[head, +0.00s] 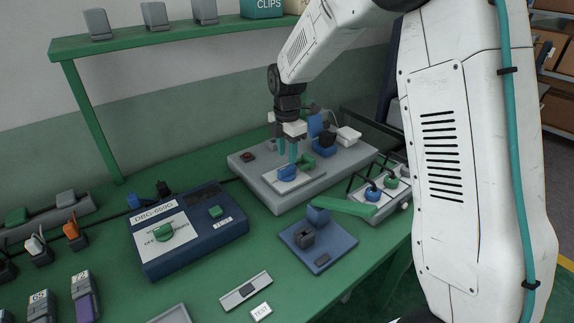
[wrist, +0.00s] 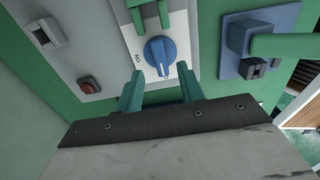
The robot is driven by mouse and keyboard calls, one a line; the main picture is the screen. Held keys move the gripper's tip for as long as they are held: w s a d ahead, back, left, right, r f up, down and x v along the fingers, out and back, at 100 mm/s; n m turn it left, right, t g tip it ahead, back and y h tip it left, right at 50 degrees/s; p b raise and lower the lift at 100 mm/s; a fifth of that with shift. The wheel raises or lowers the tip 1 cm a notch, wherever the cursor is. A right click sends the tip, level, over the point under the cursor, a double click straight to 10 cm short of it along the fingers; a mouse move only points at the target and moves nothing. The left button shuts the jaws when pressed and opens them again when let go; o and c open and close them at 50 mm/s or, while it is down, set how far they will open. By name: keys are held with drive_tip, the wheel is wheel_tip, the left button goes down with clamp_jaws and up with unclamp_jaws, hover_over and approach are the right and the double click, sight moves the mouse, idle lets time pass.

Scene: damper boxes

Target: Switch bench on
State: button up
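A grey bench unit (head: 250,172) stands on the green table. On it is a white plate (head: 303,180) with a blue rotary knob (head: 287,172). In the wrist view, the knob (wrist: 160,54) has a pale pointer line toward the gripper, and small lettering that looks like "ON" is printed on the white plate (wrist: 128,42) left of it. My gripper (head: 288,150) is above the knob, its green fingers pointing down. In the wrist view its fingers (wrist: 161,88) are spread apart and empty, with the knob just beyond the gap. No contact with the knob shows.
A red button (wrist: 86,87) sits on the unit. Green clamp parts (head: 305,161) stand close beside the knob.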

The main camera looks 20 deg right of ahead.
sight(287, 167)
wheel_tip(287, 167, down, 5)
idle(0.3)
clamp_jaws()
